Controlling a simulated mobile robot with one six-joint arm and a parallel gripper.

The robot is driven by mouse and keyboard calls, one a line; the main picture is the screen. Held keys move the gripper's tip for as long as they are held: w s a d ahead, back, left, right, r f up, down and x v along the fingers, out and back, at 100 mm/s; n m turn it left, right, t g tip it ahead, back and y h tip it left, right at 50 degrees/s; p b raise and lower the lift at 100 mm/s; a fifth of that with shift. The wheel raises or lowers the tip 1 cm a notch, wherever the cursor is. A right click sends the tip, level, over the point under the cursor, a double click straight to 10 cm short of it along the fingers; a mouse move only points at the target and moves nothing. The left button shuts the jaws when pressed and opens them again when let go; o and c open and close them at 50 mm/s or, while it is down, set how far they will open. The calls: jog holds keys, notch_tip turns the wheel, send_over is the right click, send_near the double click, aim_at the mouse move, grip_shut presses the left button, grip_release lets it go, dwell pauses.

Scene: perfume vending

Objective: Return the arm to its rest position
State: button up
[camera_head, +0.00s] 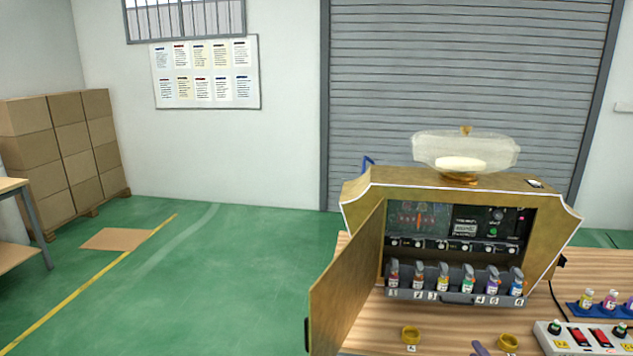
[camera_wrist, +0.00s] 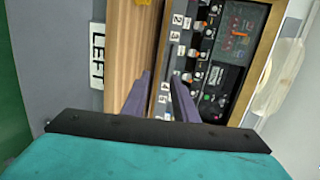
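In the wrist view, my gripper (camera_wrist: 160,78) shows two purple fingers with a gap between them and nothing held. The fingers point toward the wooden table (camera_wrist: 125,45) and the lower front of the open vending machine. In the head view, the gold vending machine (camera_head: 362,205) stands on the table (camera_head: 375,325) with its door (camera_head: 345,285) swung open to the left. A small purple tip (camera_head: 479,348) at the bottom edge looks like part of my gripper; the rest of the arm is out of that view.
Several small bottles (camera_head: 443,277) stand in the numbered rack (camera_head: 455,298). The green floor (camera_head: 220,270) at left is mostly clear.

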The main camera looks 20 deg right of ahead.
jog(key=w+a+f+n+y, duration=0.35)
jog(key=w+a, duration=0.45)
jog(key=a, duration=0.3)
jog(key=w+a+f+n+y, duration=0.2)
jog(key=w+a+f+y, duration=0.15)
jog(key=w+a, duration=0.55)
jog(key=s+a+f+n+g+y+b, duration=0.1)
jog(key=a+f+n+g+y, duration=0.3)
jog(key=a, duration=0.9)
jog(key=a+f+n+g+y, duration=0.1)
jog(key=a+f+n+y, duration=0.1)
jog(key=a+f, duration=0.8)
jog(key=s+a+f+n+g, duration=0.4)
jog(key=s+a+g, duration=0.1)
jog(key=s+a, duration=0.5)
jog(key=s+a+f+n+g, duration=0.45)
jog(key=s+a, duration=0.25)
jog(key=a, duration=0.4)
jog(key=s+d+f+n+g+h+b, duration=0.1)
jog(key=s+d+f+n+g+h, duration=0.2)
jog(key=s+d, duration=0.7)
jog(key=s+g+h, duration=0.2)
jog(key=s+h, duration=0.1)
